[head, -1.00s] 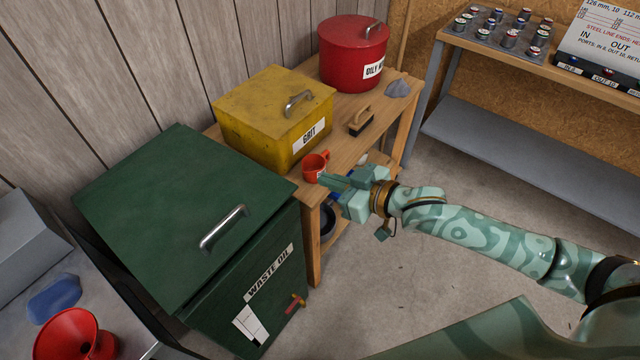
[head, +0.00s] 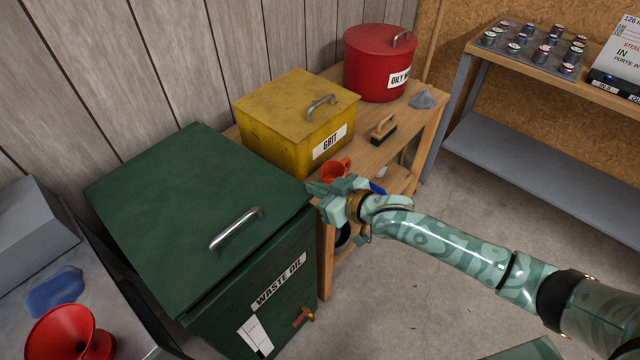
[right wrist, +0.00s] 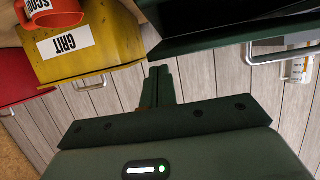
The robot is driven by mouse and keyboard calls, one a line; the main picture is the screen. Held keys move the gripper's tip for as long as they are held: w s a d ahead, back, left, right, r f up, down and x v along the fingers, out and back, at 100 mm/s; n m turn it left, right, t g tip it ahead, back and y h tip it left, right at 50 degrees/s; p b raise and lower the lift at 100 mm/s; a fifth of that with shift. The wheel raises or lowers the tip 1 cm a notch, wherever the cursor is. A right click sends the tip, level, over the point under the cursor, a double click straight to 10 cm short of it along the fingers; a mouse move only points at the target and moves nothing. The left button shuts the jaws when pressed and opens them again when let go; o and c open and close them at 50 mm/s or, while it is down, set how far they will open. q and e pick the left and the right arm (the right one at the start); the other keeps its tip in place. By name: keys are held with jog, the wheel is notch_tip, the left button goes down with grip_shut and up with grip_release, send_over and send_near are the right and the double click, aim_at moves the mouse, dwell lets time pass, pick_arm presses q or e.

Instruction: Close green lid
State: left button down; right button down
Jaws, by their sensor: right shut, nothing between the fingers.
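The green lid (head: 190,200) tops the dark green waste oil bin (head: 285,300), with a silver handle near its front edge. A dark line runs under that edge; I cannot tell exactly how far the lid stands up from the bin. In the right wrist view the lid's dark edge (right wrist: 225,30) and handle show at the upper right, upside down. My right gripper (head: 315,190) is shut and empty, close by the lid's right front corner; I cannot tell whether it touches. Its closed fingers also show in the right wrist view (right wrist: 161,72). My left gripper is not in view.
A wooden bench (head: 405,122) beside the bin carries a yellow grit box (head: 285,115), a red oily-waste can (head: 375,65), a brush (head: 384,128) and a red scoop mug (head: 334,171) close to my gripper. A red funnel (head: 65,335) stands at the lower left. The floor at right is clear.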

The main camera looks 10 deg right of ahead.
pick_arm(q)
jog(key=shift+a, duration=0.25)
pick_arm(e)
jog(key=shift+f, duration=0.1)
